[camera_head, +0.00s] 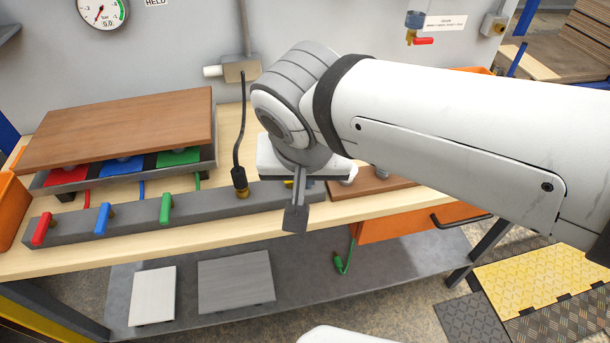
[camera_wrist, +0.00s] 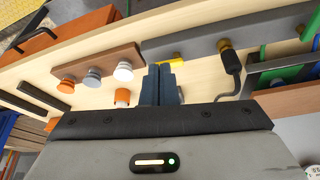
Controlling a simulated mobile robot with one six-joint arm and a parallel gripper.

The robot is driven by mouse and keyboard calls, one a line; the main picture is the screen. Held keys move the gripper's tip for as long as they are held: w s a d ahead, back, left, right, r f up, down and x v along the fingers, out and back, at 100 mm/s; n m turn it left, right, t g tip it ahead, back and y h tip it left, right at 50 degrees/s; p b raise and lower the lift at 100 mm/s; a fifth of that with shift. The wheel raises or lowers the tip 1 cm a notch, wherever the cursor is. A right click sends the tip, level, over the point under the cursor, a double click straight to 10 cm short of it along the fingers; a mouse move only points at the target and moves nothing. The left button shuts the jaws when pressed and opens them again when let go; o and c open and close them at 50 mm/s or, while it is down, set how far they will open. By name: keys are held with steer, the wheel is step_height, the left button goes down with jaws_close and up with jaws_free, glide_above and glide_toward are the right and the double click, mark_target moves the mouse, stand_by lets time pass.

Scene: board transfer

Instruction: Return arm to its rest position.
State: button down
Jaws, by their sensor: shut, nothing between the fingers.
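My arm reaches in from the right in the head view, bent over the workbench (camera_head: 330,209). My gripper (camera_head: 295,218) points down at the bench's front edge, near the right end of the grey manifold bar (camera_head: 130,220). In the wrist view its two dark fingers (camera_wrist: 160,84) are together with nothing between them. A yellow lever (camera_wrist: 171,62) shows just beyond the fingertips; I cannot tell whether they touch. A brown board (camera_head: 120,128) lies on a stand with red, blue and green pads at the left, clear of my gripper.
Red (camera_head: 41,228), blue (camera_head: 102,218) and green levers (camera_head: 165,208) stand along the manifold. A black hose (camera_head: 238,150) rises behind it. A brown block (camera_wrist: 100,64) carries several knobs. An orange drawer (camera_head: 385,229) sits below. Two panels lie on the lower shelf (camera_head: 330,283).

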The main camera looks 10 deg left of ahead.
steer(key=w+d+f+m+g+h+p, duration=0.1)
steer(key=d+p, duration=0.6)
steer(key=d, duration=1.7)
steer(key=shift+w+m+g, duration=0.3)
steer(key=shift+w+m, duration=0.3)
steer(key=shift+m, duration=0.3)
steer(key=shift+d, duration=0.1)
